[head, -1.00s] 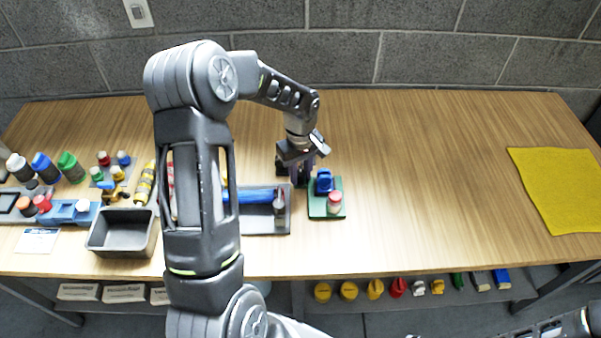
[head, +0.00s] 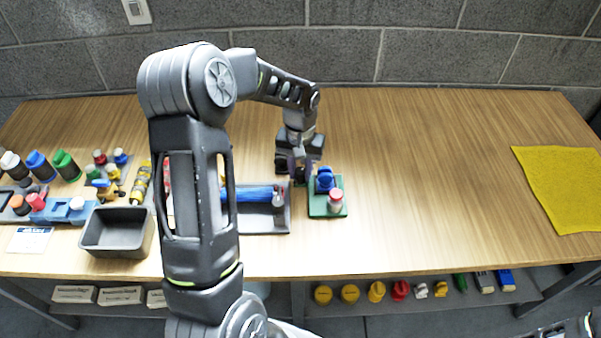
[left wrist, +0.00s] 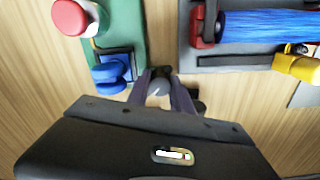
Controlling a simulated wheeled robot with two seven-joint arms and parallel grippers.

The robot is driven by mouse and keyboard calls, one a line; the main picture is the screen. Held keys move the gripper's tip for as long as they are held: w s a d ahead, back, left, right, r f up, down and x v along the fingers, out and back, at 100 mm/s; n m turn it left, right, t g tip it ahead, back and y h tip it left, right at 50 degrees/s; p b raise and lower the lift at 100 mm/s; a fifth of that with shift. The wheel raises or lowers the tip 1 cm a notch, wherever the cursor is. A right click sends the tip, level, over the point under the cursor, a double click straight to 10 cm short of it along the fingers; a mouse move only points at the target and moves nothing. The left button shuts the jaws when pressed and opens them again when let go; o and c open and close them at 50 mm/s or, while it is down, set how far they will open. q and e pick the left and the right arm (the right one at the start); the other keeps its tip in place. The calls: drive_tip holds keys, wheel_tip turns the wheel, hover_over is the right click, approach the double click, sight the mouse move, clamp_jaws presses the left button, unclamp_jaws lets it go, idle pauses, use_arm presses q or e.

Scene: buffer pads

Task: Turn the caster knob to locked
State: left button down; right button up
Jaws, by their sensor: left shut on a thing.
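A green plate (head: 317,208) lies on the table, right of centre in the head view. It carries a blue part (head: 325,183) and a red-topped white cylinder (head: 336,203). In the left wrist view these are the green plate (left wrist: 126,38), blue part (left wrist: 110,73) and red-topped cylinder (left wrist: 76,17). My left gripper (head: 299,177) points down at the plate's back left corner. Its fingers (left wrist: 161,93) are shut on a small dark knob (left wrist: 159,74) beside the blue part. The fingers partly hide the knob, so I cannot read its setting. My right gripper is out of view.
A grey tray (head: 288,215) with a blue cylinder (head: 255,194) lies just left of the plate. An empty dark bin (head: 117,241) and several small parts stand farther left. A yellow cloth (head: 565,188) lies at the right. The table between plate and cloth is clear.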

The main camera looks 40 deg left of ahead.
sight(301, 171)
use_arm(q)
drive_tip(key=m, duration=0.4)
drive_tip(key=shift+m+b, duration=0.3)
drive_tip(key=shift+b, duration=0.05)
drive_tip(key=m, duration=0.4)
drive_tip(key=shift+m, duration=0.4)
drive_tip(key=c, duration=1.1)
unclamp_jaws()
drive_tip(key=shift+r+b, duration=0.55)
drive_tip(key=shift+r, duration=3.35)
